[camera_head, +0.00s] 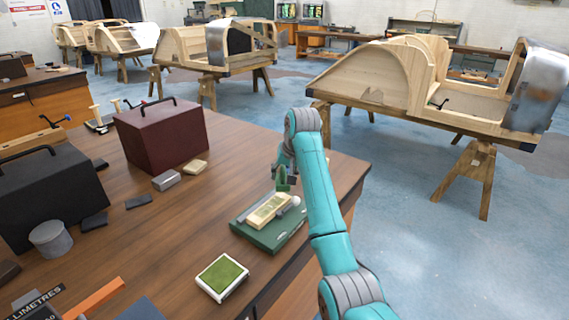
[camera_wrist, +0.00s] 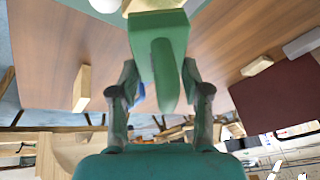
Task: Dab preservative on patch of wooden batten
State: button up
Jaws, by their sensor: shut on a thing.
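The pale wooden batten (camera_head: 262,216) lies on a dark green board (camera_head: 248,234) near the table's right edge, with a darker patch on its top. My gripper (camera_head: 283,182) is above the batten's far end, pointing down. It is shut on a green applicator (camera_wrist: 160,60) with a block-like head and a tapering handle. In the wrist view the applicator's head is close to the batten (camera_wrist: 150,5), which is mostly hidden; I cannot tell whether they touch. A green pad in a white tray (camera_head: 222,276) sits on the table at the front.
A whitish round thing (camera_head: 295,201) is beside the batten. A maroon case (camera_head: 162,135), a grey block (camera_head: 166,180) and a small wooden block (camera_head: 194,167) stand farther back. A black case (camera_head: 50,200) is at left. The table's middle is clear.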

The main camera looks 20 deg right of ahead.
jog(key=shift+r, duration=1.95)
